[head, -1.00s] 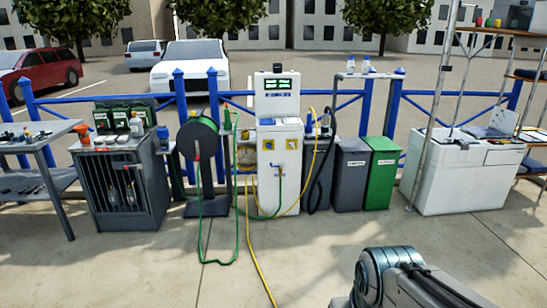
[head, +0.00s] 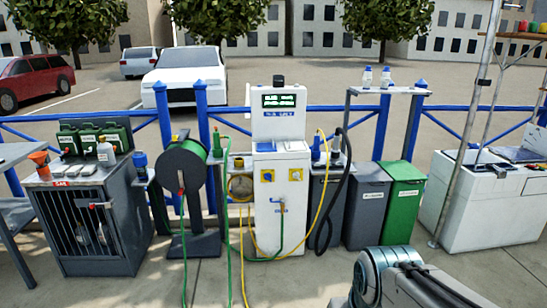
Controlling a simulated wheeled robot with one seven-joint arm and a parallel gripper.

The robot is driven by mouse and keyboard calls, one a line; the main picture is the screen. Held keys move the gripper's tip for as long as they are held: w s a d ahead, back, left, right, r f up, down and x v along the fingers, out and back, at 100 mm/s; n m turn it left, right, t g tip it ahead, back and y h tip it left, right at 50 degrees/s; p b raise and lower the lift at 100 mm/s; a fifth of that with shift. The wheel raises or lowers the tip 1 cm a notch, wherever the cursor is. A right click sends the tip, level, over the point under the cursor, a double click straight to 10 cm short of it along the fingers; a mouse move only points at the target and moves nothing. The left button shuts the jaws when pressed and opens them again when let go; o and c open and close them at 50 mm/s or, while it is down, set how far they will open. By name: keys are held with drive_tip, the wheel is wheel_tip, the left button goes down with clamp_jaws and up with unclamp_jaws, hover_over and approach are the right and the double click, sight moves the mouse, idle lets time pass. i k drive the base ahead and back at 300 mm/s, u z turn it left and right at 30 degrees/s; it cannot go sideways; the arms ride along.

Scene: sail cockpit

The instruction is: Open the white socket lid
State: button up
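A white service pedestal (head: 278,215) stands upright in the middle of the head view, with a display panel (head: 279,102) on top. I cannot make out a separate white lid, nor whether any lid is open or shut. Part of my arm shows at the bottom right, well in front of the pedestal. My gripper's fingers are not in view.
A green hose reel (head: 183,165) and grey cage cabinet (head: 95,225) stand left. Grey bins (head: 366,205) and a green bin (head: 402,205) stand right, then a white chest (head: 480,205). Yellow (head: 243,270) and green hoses lie on the ground before the pedestal.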

sight(296, 145)
drive_tip(key=i, duration=3.9)
drive_tip(key=u, duration=0.1)
